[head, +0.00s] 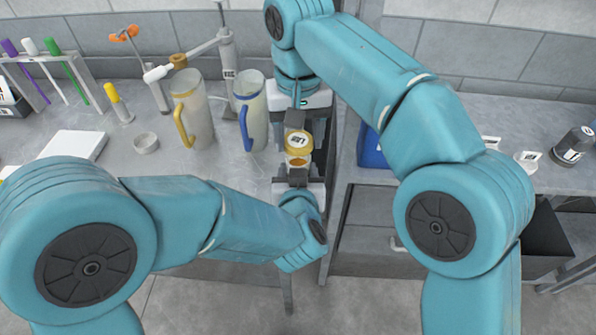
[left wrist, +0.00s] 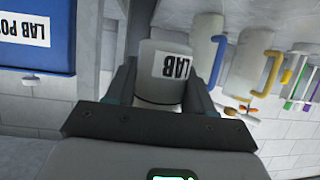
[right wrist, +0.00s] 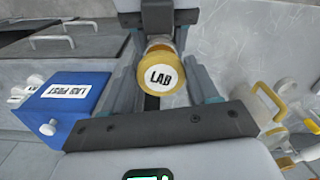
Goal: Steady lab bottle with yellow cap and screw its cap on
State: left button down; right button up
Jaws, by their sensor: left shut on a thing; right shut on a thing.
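The lab bottle (head: 298,161) is between my two grippers, in front of the bench edge. Its yellow cap (head: 298,139), with a white label on top, is at the bottle's mouth; I cannot tell how tightly it sits. My left gripper (head: 298,179) is shut on the bottle, whose pale body with a LAB label (left wrist: 172,68) shows between the fingers in the left wrist view. My right gripper (head: 298,118) is shut on the cap. In the right wrist view the cap (right wrist: 161,74) faces the camera between the fingers, hiding most of the bottle.
A jug with a yellow handle (head: 192,115) and one with a blue handle (head: 251,115) stand on the bench behind left. A blue box (right wrist: 70,103) is beside the gripper in the right wrist view.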

jog(key=shift+s+f, duration=0.1)
jog(key=shift+f, duration=0.35)
dwell(0.3)
jog(key=shift+f, duration=0.95)
jog(key=shift+f, duration=0.55)
jog(key=m, duration=0.7)
jog(key=shift+a, duration=0.2)
jog(key=o, duration=1)
